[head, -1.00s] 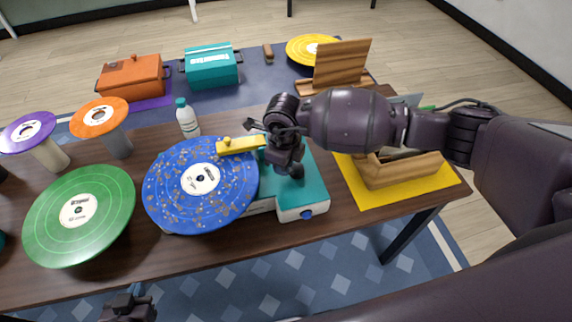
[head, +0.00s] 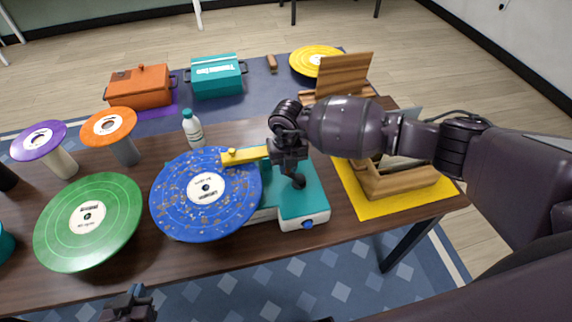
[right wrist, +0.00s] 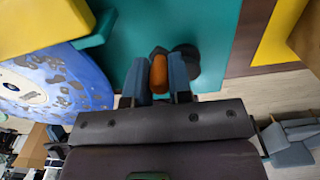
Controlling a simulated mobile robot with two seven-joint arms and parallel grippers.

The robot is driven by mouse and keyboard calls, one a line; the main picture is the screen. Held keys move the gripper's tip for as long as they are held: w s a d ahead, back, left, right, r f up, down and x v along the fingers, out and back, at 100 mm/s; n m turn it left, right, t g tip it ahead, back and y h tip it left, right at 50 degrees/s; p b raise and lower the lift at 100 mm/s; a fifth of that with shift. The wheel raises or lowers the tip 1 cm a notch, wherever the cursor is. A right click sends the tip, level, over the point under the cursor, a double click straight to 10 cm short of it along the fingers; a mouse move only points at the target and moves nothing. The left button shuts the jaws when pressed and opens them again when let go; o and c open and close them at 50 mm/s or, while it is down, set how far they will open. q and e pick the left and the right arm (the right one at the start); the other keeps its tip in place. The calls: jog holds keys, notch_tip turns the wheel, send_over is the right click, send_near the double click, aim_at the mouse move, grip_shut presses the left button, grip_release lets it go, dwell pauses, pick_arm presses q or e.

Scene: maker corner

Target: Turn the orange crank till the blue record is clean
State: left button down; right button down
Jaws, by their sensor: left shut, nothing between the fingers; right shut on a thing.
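The blue record (head: 232,214) lies on the teal and white machine (head: 310,205), with brown specks scattered over its surface. It also shows at the left of the right wrist view (right wrist: 62,75), with dirt patches on it. A yellow arm (head: 243,156) reaches over the record's edge. My right gripper (right wrist: 158,80) is shut on the orange crank's knob (right wrist: 158,72), above the teal top. In the head view the gripper hides the knob. My left gripper (head: 130,304) is shut and empty, low at the table's front edge.
A green record (head: 65,235) lies left of the blue one. Purple (head: 28,147) and orange (head: 100,132) records sit on stands behind. A bottle (head: 193,128) stands behind the blue record. A wooden box (head: 400,185) on a yellow mat (head: 365,207) is at right.

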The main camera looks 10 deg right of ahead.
jog(key=shift+w+d+m+p, duration=0.15)
jog(key=shift+m, duration=0.4)
jog(key=shift+w+d+m+p, duration=0.15)
jog(key=shift+m, duration=0.4)
jog(key=c, duration=1)
grip_release()
notch_tip(320, 180, up, 11)
jog(key=shift+f, duration=0.1)
